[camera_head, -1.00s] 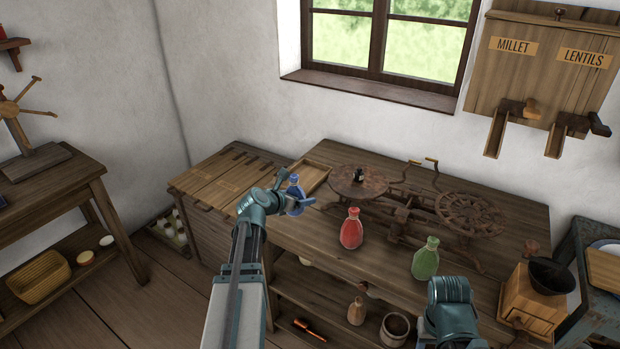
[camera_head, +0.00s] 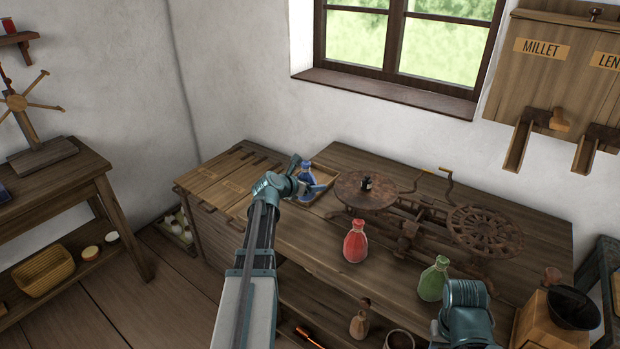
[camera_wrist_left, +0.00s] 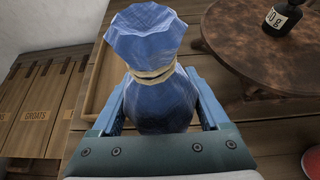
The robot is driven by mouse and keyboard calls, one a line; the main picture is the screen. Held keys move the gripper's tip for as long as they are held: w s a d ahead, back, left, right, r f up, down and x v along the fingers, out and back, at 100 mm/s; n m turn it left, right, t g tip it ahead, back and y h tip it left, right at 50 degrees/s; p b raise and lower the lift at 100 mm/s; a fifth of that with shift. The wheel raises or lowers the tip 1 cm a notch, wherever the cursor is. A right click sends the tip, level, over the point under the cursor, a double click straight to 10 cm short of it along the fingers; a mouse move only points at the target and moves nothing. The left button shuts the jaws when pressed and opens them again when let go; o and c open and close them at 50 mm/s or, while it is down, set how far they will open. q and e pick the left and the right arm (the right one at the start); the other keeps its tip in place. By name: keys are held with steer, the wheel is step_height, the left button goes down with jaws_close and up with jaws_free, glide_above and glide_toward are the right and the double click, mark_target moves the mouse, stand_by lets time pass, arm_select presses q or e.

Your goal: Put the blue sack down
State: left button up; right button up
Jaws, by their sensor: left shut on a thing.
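The blue sack (camera_head: 307,182) has a gathered neck tied with a pale cord. It also shows upright in the left wrist view (camera_wrist_left: 150,60). My left gripper (camera_head: 304,186) is shut on its body, with a finger on each side. The sack is at the shallow wooden tray (camera_head: 325,172) at the back of the bench. Its underside is hidden, so I cannot tell whether it touches anything below. My right arm shows at the lower right of the head view, but its gripper's fingers cannot be made out.
A red sack (camera_head: 355,242) and a green sack (camera_head: 433,279) stand on the bench (camera_head: 300,235). A round scale plate (camera_head: 366,191) with a dark weight is right of the blue sack. Lidded compartments (camera_head: 222,180) lie left.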

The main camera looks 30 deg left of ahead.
arm_select(q)
steer(key=w+a, duration=0.2)
steer(key=w, duration=0.1)
steer(key=w+a, duration=0.2)
steer(key=w, duration=0.1)
steer(key=w+a+f+b, duration=0.1)
steer(key=w+a, duration=0.1)
steer(key=w, duration=0.1)
steer(key=shift+w+a+f, duration=0.1)
steer(key=shift+w+a, duration=0.05)
steer(key=shift+w, duration=0.15)
steer(key=shift+s+f+b, duration=0.1)
steer(key=shift+f+b, duration=1.6)
steer(key=shift+f, duration=0.05)
steer(key=shift+f, duration=0.15)
steer(key=o, duration=1.4)
